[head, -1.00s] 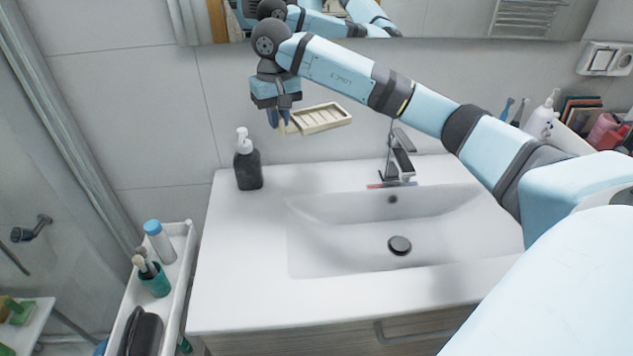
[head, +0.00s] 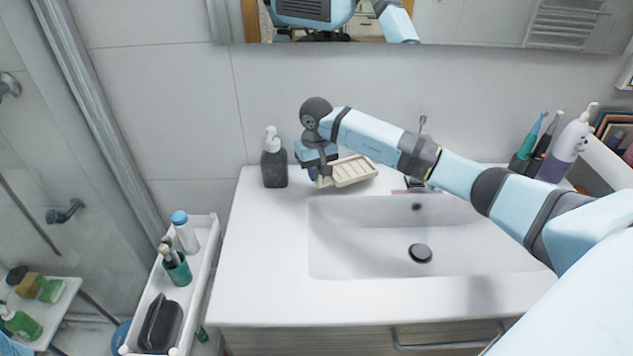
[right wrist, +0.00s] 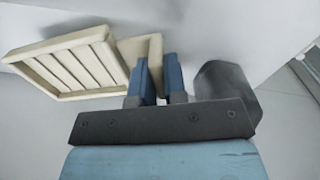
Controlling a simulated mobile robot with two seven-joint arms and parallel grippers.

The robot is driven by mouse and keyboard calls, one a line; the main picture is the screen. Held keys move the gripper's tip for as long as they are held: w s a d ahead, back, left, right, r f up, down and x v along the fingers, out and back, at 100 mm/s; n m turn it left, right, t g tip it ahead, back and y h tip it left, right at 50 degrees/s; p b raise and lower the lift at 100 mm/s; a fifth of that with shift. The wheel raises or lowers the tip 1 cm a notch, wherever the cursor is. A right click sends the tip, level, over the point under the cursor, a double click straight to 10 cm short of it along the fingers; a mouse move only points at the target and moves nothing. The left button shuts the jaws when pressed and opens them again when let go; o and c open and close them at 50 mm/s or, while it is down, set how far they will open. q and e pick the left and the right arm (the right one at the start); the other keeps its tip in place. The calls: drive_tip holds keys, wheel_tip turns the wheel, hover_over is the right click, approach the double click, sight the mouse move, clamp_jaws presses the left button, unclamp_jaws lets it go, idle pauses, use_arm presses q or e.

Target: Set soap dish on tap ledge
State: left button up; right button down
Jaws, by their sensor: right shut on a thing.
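The soap dish (head: 354,171) is a cream, slatted rectangular tray. My right gripper (head: 319,174) is shut on its left end in the head view. The dish is low over the tap ledge (head: 300,190), behind the basin; I cannot tell whether it touches the surface. In the right wrist view the dish (right wrist: 70,65) extends left from the fingers of the gripper (right wrist: 160,78), which pinch a small tab of it. The tap (head: 421,160) is to the right, mostly hidden behind my right arm. My left gripper is not in view.
A dark soap dispenser (head: 274,165) stands on the ledge just left of my right gripper. The basin (head: 370,250) is in front. A white cart (head: 207,262) with a bottle, a cup and a dark pouch is at left. Toothbrushes and a pump bottle (head: 568,148) are at right.

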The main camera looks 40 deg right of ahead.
wheel_tip(320, 180, down, 4)
drive_tip(key=shift+r, duration=0.15)
drive_tip(key=shift+f, duration=0.2)
drive_tip(key=c, duration=1.6)
unclamp_jaws()
drive_tip(key=o, duration=0.4)
drive_tip(key=shift+o, duration=0.2)
